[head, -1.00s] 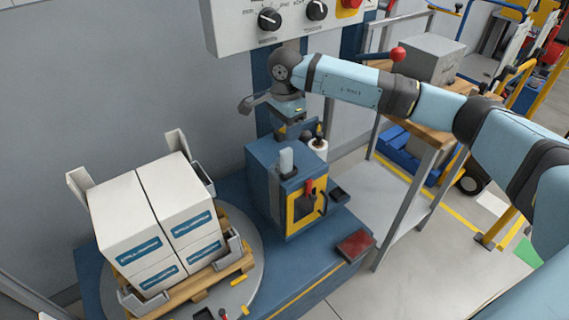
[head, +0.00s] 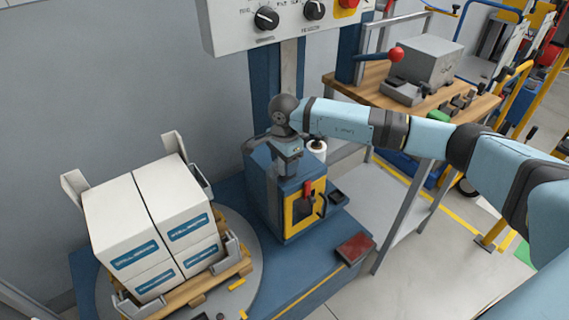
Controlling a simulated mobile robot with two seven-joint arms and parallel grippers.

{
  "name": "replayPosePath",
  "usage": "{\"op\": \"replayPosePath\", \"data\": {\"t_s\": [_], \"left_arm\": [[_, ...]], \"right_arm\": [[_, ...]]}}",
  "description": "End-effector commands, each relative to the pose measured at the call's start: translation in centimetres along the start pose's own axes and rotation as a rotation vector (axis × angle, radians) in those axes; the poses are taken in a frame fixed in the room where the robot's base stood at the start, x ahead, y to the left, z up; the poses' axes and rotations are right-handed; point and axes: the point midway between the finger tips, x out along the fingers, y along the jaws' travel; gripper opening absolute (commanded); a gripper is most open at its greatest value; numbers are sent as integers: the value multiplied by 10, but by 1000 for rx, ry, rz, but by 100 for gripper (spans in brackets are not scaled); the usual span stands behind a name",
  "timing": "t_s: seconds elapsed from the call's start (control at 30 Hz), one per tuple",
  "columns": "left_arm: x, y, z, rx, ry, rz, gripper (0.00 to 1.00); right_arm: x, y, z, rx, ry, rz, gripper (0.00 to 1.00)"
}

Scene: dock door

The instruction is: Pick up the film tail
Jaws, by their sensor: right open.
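A small pale upright piece that stood on the cabinet top, likely the film tail, is now hidden behind the gripper and wrist. I cannot tell whether the fingers are around it or touching it. A white film roll (head: 317,149) on a spindle shows just right of the gripper, partly covered by my arm. My left gripper is out of view.
White boxes (head: 127,232) stand on a wooden pallet (head: 185,292) on the grey turntable (head: 252,272). A control panel (head: 280,22) with knobs hangs above. A dark red pad (head: 354,248) lies on the blue base. A workbench (head: 470,100) with a grey box stands right.

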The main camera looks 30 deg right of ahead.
Motion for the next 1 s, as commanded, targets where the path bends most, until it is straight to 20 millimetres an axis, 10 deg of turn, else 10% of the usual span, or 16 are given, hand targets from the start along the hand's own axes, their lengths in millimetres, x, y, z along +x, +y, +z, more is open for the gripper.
{"op": "replayPosePath", "data": {"t_s": [0.07,0.3,0.63,1.0], "left_arm": [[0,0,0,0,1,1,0],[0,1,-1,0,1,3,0],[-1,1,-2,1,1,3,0],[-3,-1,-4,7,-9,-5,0]], "right_arm": [[-1,0,0,0,0,0,53],[-1,0,0,1,0,0,0],[-7,-1,0,1,-1,-2,0],[-76,-1,0,0,0,-4,0]]}}
